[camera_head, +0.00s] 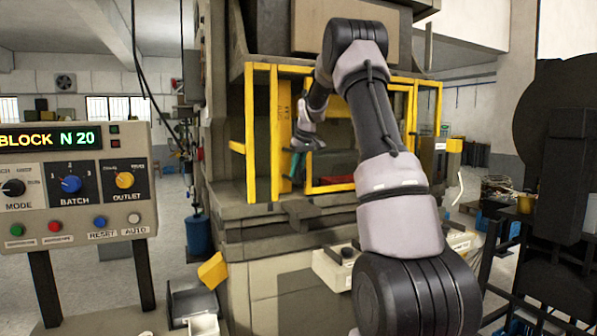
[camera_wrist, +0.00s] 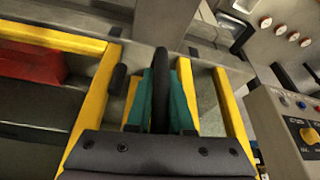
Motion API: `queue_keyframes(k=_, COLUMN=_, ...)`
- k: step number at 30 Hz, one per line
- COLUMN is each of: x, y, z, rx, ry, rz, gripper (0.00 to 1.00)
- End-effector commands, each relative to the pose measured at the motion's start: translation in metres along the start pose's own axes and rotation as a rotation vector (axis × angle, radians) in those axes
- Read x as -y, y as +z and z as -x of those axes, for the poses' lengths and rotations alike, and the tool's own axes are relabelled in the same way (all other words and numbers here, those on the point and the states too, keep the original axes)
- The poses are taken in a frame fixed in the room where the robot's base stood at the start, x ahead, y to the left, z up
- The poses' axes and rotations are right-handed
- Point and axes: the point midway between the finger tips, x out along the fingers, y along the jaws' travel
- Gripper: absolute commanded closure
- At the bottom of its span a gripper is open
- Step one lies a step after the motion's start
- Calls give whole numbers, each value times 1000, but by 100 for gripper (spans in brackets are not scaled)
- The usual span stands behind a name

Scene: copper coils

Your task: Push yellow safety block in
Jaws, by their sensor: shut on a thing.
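A tall yellow piece with dark upright lettering (camera_head: 285,115), which looks like the safety block, stands inside the left part of the press's yellow frame. My gripper (camera_head: 295,163) is at the press opening, just right of the lower part of that piece. In the wrist view, the teal fingers of my gripper (camera_wrist: 160,105) are shut on a dark upright bar (camera_wrist: 161,70), which looks like a handle. Yellow strips show on both sides of the fingers; I cannot tell which belong to the block. My arm hides part of the press opening.
The yellow guard frame (camera_head: 248,130) surrounds the opening closely. A red part (camera_wrist: 30,65) lies behind it on the left in the wrist view. A control panel (camera_head: 75,180) stands at left, also at right in the wrist view. Dark machinery (camera_head: 560,190) is at far right.

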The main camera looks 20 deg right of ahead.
Motion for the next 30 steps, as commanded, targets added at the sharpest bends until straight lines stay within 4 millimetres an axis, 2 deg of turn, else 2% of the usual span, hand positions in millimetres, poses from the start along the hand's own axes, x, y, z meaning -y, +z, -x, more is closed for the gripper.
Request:
queue_keyframes(k=10, x=-1, y=-5, z=2, rx=-11, ry=4, rz=2, gripper=100)
queue_keyframes(k=11, x=-1, y=-5, z=2, rx=-11, ry=5, rz=2, gripper=73)
queue_keyframes(k=12, x=-1, y=-5, z=2, rx=-11, ry=5, rz=2, gripper=57)
queue_keyframes(k=13, x=-1, y=-5, z=2, rx=-10, ry=4, rz=2, gripper=50)
queue_keyframes(k=23, x=-1, y=-3, z=2, rx=-6, ry=3, rz=1, gripper=50)
queue_keyframes(k=26, x=-1, y=-3, z=11, rx=-7, ry=4, rz=1, gripper=50)
queue_keyframes(k=30, x=-1, y=-3, z=36, rx=-10, ry=5, rz=0, gripper=50)
